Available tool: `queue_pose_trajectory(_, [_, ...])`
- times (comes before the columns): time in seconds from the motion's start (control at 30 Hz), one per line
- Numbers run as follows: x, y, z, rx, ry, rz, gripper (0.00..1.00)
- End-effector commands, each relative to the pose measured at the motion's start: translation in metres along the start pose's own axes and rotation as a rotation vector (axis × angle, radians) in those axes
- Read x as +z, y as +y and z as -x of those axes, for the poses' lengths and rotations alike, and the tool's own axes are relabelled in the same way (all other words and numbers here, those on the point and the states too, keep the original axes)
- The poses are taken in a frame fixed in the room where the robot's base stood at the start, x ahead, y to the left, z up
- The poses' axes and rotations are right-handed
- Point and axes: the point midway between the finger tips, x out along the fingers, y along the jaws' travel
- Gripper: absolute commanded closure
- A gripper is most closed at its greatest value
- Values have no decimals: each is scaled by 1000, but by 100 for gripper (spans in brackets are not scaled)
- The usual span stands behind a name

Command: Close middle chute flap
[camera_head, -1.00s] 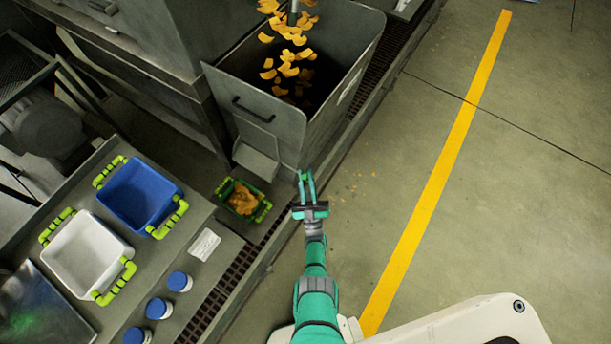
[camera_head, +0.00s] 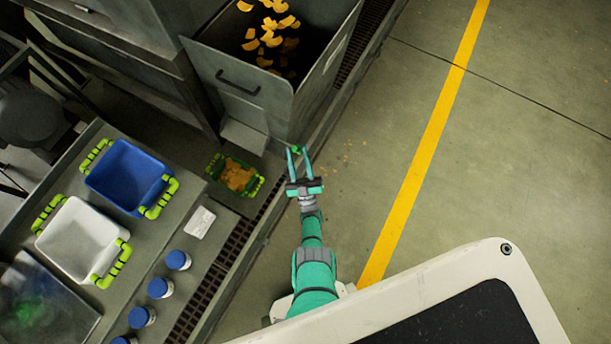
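A grey metal chute bin (camera_head: 310,80) stands at the top middle, with orange pieces (camera_head: 268,30) falling into it. Its front flap (camera_head: 235,80) has a black handle (camera_head: 238,83) and stands tilted outward from the bin. A small grey spout (camera_head: 244,136) sits low on the bin's front.
A green crate (camera_head: 236,176) with orange pieces lies on the floor below the spout. A table at left holds a blue crate (camera_head: 130,178), a white crate (camera_head: 80,240) and several blue-capped jars (camera_head: 177,260). The floor right of the bin is open, with a yellow line (camera_head: 430,140).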

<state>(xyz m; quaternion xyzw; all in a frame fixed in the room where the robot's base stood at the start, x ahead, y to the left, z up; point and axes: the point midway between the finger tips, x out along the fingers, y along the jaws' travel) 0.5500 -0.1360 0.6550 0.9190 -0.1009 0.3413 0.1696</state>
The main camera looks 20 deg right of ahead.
Motion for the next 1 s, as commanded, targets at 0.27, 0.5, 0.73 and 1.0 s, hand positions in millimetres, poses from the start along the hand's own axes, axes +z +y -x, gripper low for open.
queue_pose_trajectory(0.27, [-14,5,16,1,0,2,66])
queue_pose_trajectory(0.5, [-36,12,43,1,-2,2,66])
queue_pose_trajectory(0.73, [-58,20,69,1,-1,2,66])
queue_pose_trajectory(1.0, [-70,24,82,1,0,0,66])
